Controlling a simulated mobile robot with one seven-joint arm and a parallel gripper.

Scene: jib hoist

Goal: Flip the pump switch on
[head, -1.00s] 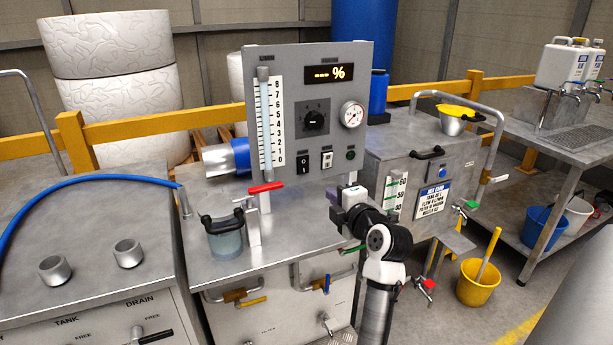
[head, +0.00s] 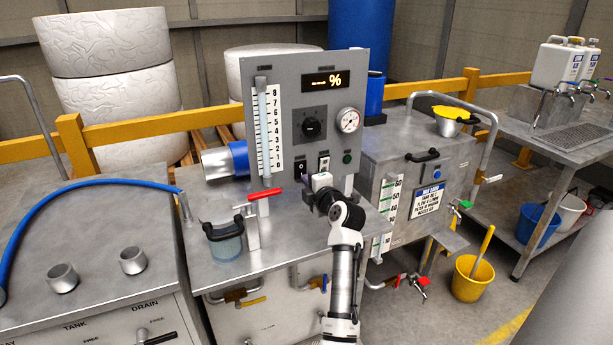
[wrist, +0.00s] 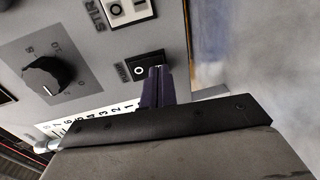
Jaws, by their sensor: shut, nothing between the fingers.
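The pump switch (head: 300,169) is a small black switch low on the grey control panel, left of a white-plated switch. In the head view my gripper (head: 307,181) is just below and right of the switch. The switch's rocker position is not clear.
The stir switch (wrist: 118,12) is beside the pump switch. The panel (head: 285,100) also bears a dial (head: 311,129), a pressure gauge (head: 348,120), a lit display (head: 326,82) and a scaled tube (head: 264,130). A red-handled valve (head: 265,194) stands in front, left of my gripper.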

